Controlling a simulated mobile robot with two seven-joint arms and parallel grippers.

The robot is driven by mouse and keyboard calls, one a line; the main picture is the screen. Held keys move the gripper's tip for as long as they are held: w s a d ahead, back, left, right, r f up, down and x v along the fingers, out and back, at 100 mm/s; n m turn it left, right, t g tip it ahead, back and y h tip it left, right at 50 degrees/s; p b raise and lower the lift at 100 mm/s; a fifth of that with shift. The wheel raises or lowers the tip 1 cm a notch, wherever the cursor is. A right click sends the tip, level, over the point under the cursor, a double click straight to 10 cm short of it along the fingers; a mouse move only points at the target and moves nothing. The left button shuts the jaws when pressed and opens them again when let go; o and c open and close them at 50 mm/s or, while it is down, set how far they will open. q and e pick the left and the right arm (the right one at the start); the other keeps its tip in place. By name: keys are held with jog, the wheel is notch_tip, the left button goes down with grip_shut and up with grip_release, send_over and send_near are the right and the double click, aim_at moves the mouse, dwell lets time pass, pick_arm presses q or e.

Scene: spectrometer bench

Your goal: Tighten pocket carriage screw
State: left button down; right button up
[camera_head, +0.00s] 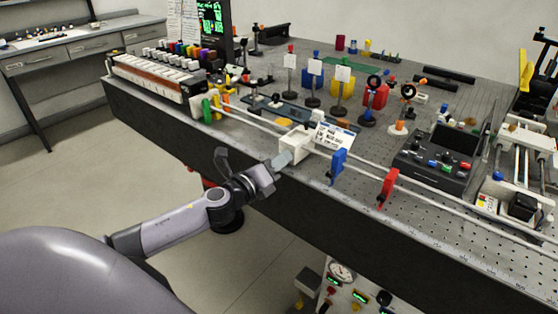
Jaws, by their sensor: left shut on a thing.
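A white pocket carriage (294,147) sits on the pale rail (330,152) along the front edge of the bench, with a small printed card (333,136) behind it on the right. My left gripper (282,160) reaches in from the lower left and meets the front-left side of the carriage. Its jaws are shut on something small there. The screw itself cannot be made out; the fingers hide that spot. My right gripper is not in the picture.
A blue clamp (338,164) and a red clamp (388,186) stand on the rail to the right, and a green one (207,111) to the left. A black control box (440,157) is farther right. Optics posts stand behind. The floor before the bench is open.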

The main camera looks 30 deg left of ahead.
pick_arm(q)
jog(key=c, duration=1.1)
grip_release()
jog(key=shift+s, duration=0.15)
jog(key=shift+s+a+b, duration=0.15)
jog(key=shift+s+b, duration=0.15)
jog(key=shift+s, duration=1.45)
jog(key=shift+s+a+b, duration=0.15)
jog(key=shift+s+b, duration=0.15)
jog(key=shift+s, duration=1.4)
